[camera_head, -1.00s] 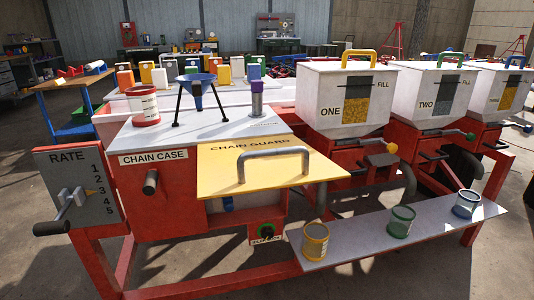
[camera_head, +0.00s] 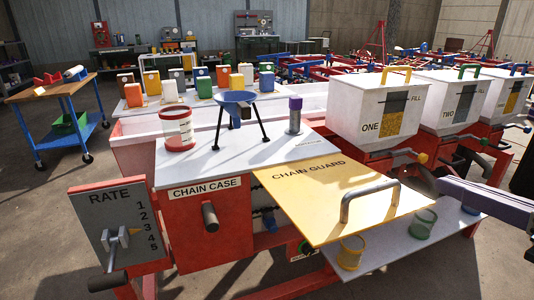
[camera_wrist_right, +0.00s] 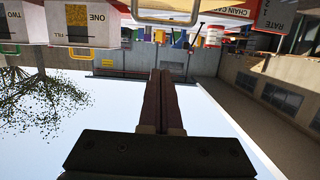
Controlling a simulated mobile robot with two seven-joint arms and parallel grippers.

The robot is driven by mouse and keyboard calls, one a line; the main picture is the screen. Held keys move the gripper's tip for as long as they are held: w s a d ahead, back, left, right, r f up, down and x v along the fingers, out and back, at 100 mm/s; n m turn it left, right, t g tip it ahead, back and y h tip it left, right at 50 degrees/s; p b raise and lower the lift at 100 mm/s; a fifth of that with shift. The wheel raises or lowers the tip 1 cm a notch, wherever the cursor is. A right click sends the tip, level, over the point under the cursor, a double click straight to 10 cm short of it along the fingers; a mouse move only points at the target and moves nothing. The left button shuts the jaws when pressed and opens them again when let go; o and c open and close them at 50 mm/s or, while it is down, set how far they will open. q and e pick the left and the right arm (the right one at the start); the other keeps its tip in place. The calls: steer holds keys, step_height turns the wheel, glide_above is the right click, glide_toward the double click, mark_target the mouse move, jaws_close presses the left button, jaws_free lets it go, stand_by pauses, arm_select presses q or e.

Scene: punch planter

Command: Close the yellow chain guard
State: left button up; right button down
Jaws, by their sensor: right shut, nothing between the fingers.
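The yellow chain guard (camera_head: 312,192) is open. It stands out from the front of the chain case (camera_head: 205,192) like a raised flap, with its grey bar handle (camera_head: 370,200) on the outer part. The handle also shows upside down at the top of the right wrist view (camera_wrist_right: 165,14). My right gripper (camera_head: 445,184) comes in from the right edge, to the right of the guard and apart from it. In the right wrist view its two fingers (camera_wrist_right: 162,75) are pressed together with nothing between them. My left gripper is not in view.
A blue funnel on a tripod (camera_head: 236,98), a red and white can (camera_head: 178,128) and a purple-capped cylinder (camera_head: 295,115) stand on the case top. A shelf below holds yellow (camera_head: 350,253) and green (camera_head: 420,224) cans. White hoppers (camera_head: 378,108) stand at the right.

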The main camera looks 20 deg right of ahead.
steer(key=b, duration=0.3)
glide_above(381, 219)
step_height(381, 219, down, 5)
steer(key=shift+r, duration=0.15)
steer(key=shift+f+b, duration=0.3)
steer(key=shift+f, duration=0.1)
